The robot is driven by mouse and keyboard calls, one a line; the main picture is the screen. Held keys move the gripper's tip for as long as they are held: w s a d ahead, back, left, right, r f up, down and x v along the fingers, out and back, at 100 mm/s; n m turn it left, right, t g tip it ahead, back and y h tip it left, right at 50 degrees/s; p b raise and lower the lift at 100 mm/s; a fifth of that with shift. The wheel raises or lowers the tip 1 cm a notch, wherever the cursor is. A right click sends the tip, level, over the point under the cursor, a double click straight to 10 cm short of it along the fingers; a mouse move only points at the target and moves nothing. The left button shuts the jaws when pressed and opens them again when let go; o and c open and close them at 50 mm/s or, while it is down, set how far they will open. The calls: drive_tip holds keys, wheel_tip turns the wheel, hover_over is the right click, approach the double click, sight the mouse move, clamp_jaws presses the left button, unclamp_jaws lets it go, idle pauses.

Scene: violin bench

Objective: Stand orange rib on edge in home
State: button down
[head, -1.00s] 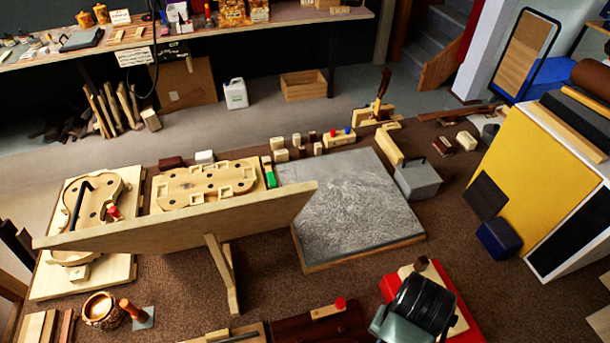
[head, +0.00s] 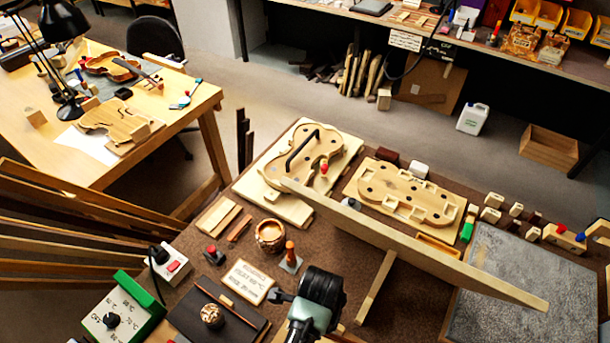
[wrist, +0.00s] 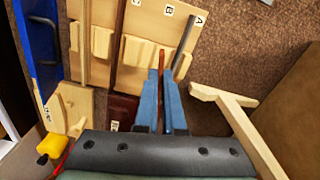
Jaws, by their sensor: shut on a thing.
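My gripper (wrist: 160,80) is shut on a thin orange-brown strip, which I take for the orange rib (wrist: 162,60). The rib stands up between the blue fingers, seen nearly edge-on, and its lower part is hidden by them. Beyond it is a pale wooden board (wrist: 148,19) with labels A, B and C and slotted blocks (wrist: 138,51). The rib's tip overlaps the board near label B; I cannot tell whether it touches. Which place is the home is not clear. In the head view my gripper's body shows at bottom centre, its fingertips hidden.
A dark grey bar (wrist: 184,50) lies by label A. A pale wooden T-shaped piece (wrist: 225,98) is close right of the fingers. In the head view, a long board (head: 420,246) on a leg crosses the bench. A clay pot (head: 271,237) and a brown-handled tool (head: 290,256) stand nearby.

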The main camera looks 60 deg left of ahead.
drive_tip(key=s+a+f+b, duration=0.1)
drive_tip(key=f+b, duration=0.1)
drive_tip(key=s+a+f+m+b, duration=0.1)
drive_tip(key=s+f, duration=0.1)
drive_tip(key=s+a+f+m+b, duration=0.1)
drive_tip(key=f+b, duration=0.1)
drive_tip(key=f, duration=0.1)
drive_tip(key=shift+s+b, duration=0.3)
drive_tip(key=shift+s, duration=0.05)
drive_tip(key=shift+f+b, duration=0.75)
drive_tip(key=shift+f, duration=0.8)
drive_tip(key=c, duration=0.9)
unclamp_jaws()
drive_tip(key=shift+c, duration=0.2)
drive_tip(key=shift+r, duration=0.1)
